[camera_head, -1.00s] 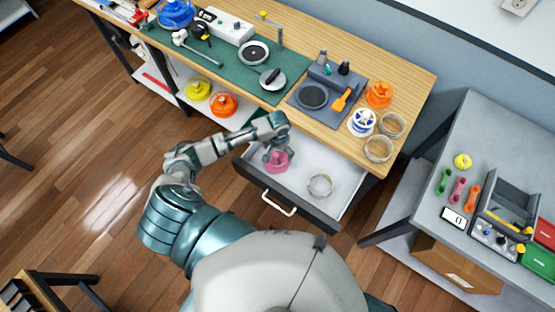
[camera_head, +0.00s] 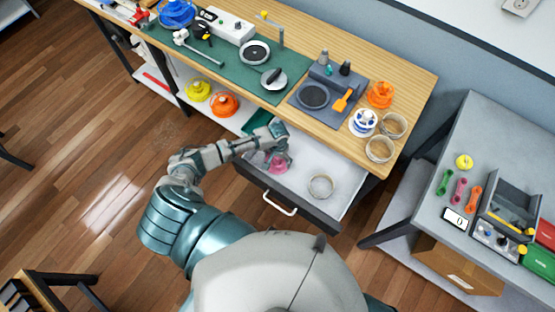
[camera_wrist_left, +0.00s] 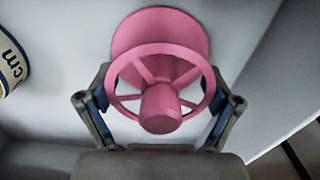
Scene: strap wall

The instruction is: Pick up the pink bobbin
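The pink bobbin (camera_head: 276,163) sits in the open drawer (camera_head: 318,217), near its left side. In the left wrist view the pink bobbin (camera_wrist_left: 165,75) fills the middle, its spoked flange and hub facing the camera. My left gripper (camera_head: 272,152) reaches into the drawer at the bobbin. In the left wrist view its two fingers (camera_wrist_left: 160,88) stand wide apart, one on each side of the flange, close to the rim. I cannot see clear contact, as the fingertips are partly hidden at the flange. My right gripper is out of view.
A pale ring-shaped roll (camera_head: 320,186) lies in the drawer to the right. The wooden bench top (camera_head: 345,138) overhangs behind the drawer. Orange (camera_head: 380,94) and blue-white (camera_head: 363,122) spools stand on it. A grey table (camera_head: 425,205) stands to the right.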

